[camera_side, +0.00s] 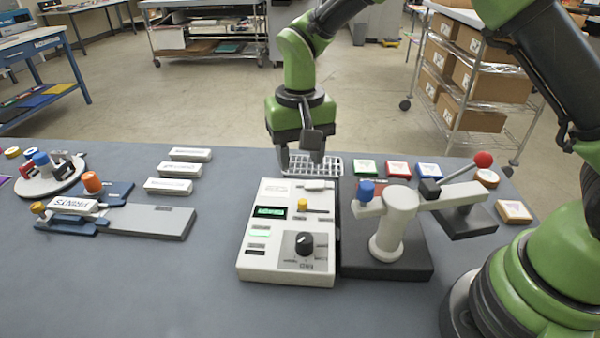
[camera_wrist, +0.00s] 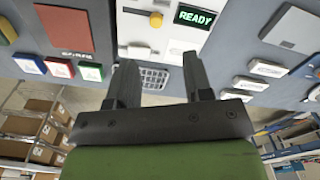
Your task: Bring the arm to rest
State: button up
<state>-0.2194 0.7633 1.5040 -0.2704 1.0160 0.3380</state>
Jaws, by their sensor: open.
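My gripper (camera_side: 302,160) hangs from my green arm, pointing down over the far edge of the table, above a wire tray (camera_side: 325,165). In the wrist view my gripper (camera_wrist: 155,75) shows two dark fingers spread apart, with nothing between them that it holds. The wire tray (camera_wrist: 155,78) shows beyond the gap between the fingers. In front of the tray stands a white control box (camera_side: 262,255) with a lit green display, a yellow slider and a black knob. The display reads READY in the wrist view (camera_wrist: 194,17).
A lever press (camera_side: 398,225) with a red ball stands right of the box. Small coloured blocks (camera_side: 397,168) line the far right edge. Several white bars (camera_side: 175,170) and a grey fixture (camera_side: 150,221) lie left. The left front of the grey table (camera_side: 120,290) is clear.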

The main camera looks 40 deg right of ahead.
jog(key=shift+r, duration=0.35)
jog(key=s+d+r+t+y, duration=0.1)
jog(key=s+d+r+t, duration=0.1)
jog(key=s+r, duration=0.55)
jog(key=s+d+r+t+y, duration=0.1)
jog(key=s+d+r+t, duration=0.2)
jog(key=s+r, duration=0.45)
jog(key=s+r+t, duration=0.1)
jog(key=s+t, duration=0.1)
jog(key=s, duration=0.4)
jog(key=shift+s+d, duration=0.15)
jog(key=shift+s, duration=0.1)
